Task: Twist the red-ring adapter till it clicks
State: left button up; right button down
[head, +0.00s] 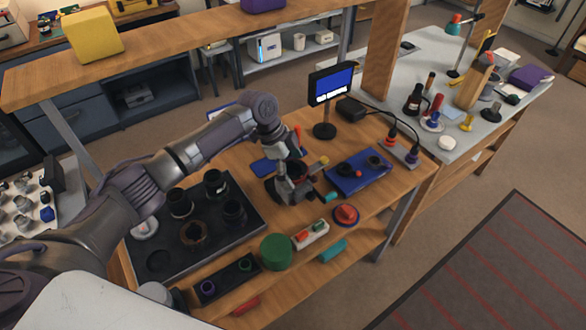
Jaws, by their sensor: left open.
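My left arm reaches in from the left, and its open gripper (294,197) points down over the middle of the wooden workbench. A dark round part (271,187) lies right at the gripper, partly hidden by it; I cannot tell whether they touch. My right gripper is not in view.
A black tray (160,262) with several dark lens parts lies left of the gripper. A blue mat (340,184) with small parts lies right. A green round container (276,251) and a small tray (229,281) stand in front. A small monitor (331,84) stands behind.

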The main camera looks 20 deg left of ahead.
pick_arm(q)
jog(key=v, duration=1.2)
jog(key=shift+s, duration=0.1)
